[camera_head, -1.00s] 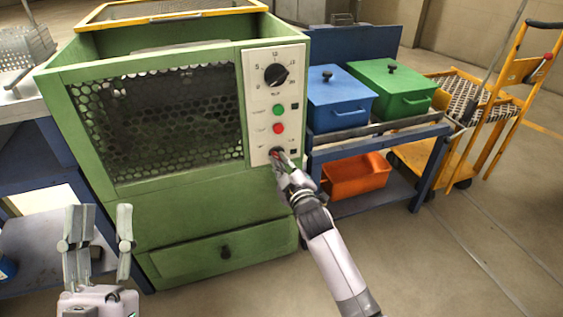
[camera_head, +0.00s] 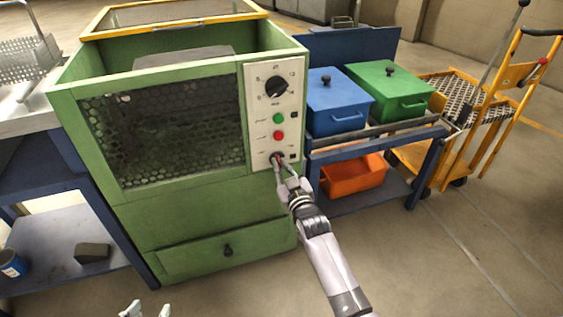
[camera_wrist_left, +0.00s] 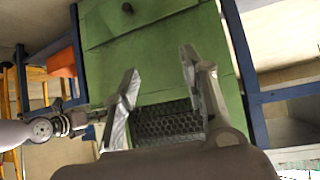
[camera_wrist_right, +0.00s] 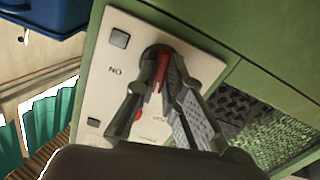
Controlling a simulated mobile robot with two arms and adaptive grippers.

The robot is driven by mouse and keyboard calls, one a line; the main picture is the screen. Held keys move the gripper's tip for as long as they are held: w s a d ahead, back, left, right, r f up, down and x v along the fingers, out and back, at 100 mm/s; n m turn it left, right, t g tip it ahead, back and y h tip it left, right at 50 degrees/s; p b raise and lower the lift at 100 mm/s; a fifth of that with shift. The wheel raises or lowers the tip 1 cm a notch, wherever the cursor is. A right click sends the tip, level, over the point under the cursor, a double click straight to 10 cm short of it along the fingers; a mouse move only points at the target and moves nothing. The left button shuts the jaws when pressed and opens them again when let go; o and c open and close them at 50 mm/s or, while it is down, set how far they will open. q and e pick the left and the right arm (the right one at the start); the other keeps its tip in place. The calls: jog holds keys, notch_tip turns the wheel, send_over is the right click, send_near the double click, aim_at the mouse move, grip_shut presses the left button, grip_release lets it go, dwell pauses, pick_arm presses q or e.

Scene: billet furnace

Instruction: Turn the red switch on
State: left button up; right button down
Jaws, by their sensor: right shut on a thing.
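The red switch (camera_head: 276,157) sits at the bottom of the white control panel (camera_head: 287,93) on the green furnace. My right gripper (camera_head: 282,164) is at the switch and hides part of it. In the right wrist view, the red switch handle (camera_wrist_right: 158,77) shows between the fingers (camera_wrist_right: 165,68), which are closed on it near the "ON" label. My left gripper (camera_wrist_left: 160,64) is open and empty, facing the furnace front. In the head view only its fingertips (camera_head: 145,310) show at the bottom edge.
The panel also has a black dial (camera_head: 276,86), a green button (camera_head: 279,118) and a red button (camera_head: 278,135). Blue (camera_head: 338,96) and green (camera_head: 390,84) lidded boxes stand on a rack to the right, above an orange bin (camera_head: 355,176). A yellow cart (camera_head: 428,160) stands beyond.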

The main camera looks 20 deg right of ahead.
jog(key=m+p, duration=0.2)
jog(key=m, duration=0.2)
jog(key=shift+r+p, duration=0.1)
jog(key=shift+p, duration=0.2)
jog(key=shift+m+p, duration=0.35)
jog(key=shift+m, duration=0.65)
jog(key=m, duration=0.3)
jog(key=shift+p, duration=0.35)
jog(key=shift+m, duration=1.1)
pick_arm(q)
jog(key=s+a+f+g, duration=0.1)
jog(key=s+f+g, duration=0.1)
jog(key=s, duration=0.3)
jog(key=s+a+f+g+y, duration=0.1)
jog(key=s+a+f+g, duration=0.1)
jog(key=s+g, duration=0.2)
jog(key=shift+s+a+f+g+y, duration=0.25)
jog(key=shift+s+a+g+y, duration=0.05)
jog(key=shift+s, duration=0.6)
jog(key=shift+w+d+r, duration=0.1)
jog(key=shift+w, duration=0.05)
pick_arm(e)
jog(key=c, duration=1.7)
grip_release()
